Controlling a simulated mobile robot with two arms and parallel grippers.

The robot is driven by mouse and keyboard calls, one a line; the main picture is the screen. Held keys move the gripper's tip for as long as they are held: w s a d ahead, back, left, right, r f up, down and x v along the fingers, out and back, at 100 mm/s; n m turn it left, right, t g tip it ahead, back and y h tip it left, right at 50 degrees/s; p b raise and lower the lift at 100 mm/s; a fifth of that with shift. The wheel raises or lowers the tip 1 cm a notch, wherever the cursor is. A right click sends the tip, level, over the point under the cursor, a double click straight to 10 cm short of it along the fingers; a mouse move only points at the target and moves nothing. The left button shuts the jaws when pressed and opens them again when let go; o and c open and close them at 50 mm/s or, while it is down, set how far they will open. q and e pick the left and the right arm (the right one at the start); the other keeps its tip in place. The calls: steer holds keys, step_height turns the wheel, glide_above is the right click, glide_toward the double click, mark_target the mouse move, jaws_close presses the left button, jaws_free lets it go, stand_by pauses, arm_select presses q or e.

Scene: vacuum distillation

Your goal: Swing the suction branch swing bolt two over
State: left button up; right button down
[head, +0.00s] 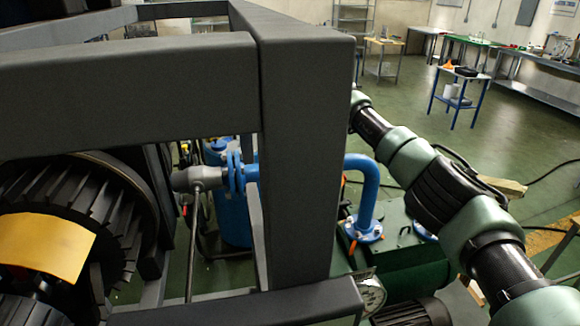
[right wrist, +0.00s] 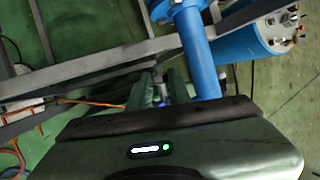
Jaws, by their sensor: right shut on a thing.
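The suction branch is a blue pipe with a flanged joint (head: 236,173), partly hidden behind a dark frame post in the head view. In the right wrist view the blue pipe (right wrist: 198,55) runs down past my right gripper (right wrist: 162,92). The gripper's two fingers stand just left of the pipe, shut on a small part between them, which looks like the swing bolt (right wrist: 159,95). It is mostly hidden by the fingers and the gripper body. In the head view my right arm comes in from the right, and its gripper is behind the post. My left gripper is not in view.
A thick dark frame (head: 300,150) crosses close in front of the head view. A bent blue pipe (head: 368,190) stands right of the post, above green machinery. A finned dark wheel (head: 125,225) is at the left. Open green floor and tables lie at the back right.

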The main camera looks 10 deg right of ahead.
stand_by(0.3)
steer(key=c, duration=1.5)
jaws_free()
steer(key=shift+c, duration=0.2)
steer(key=shift+d+r, duration=0.1)
steer(key=b+v, duration=0.3)
steer(key=v, duration=0.4)
steer(key=shift+s+d+r+b, duration=0.15)
steer(key=shift+d+r+b, duration=0.05)
steer(key=shift+b, duration=0.1)
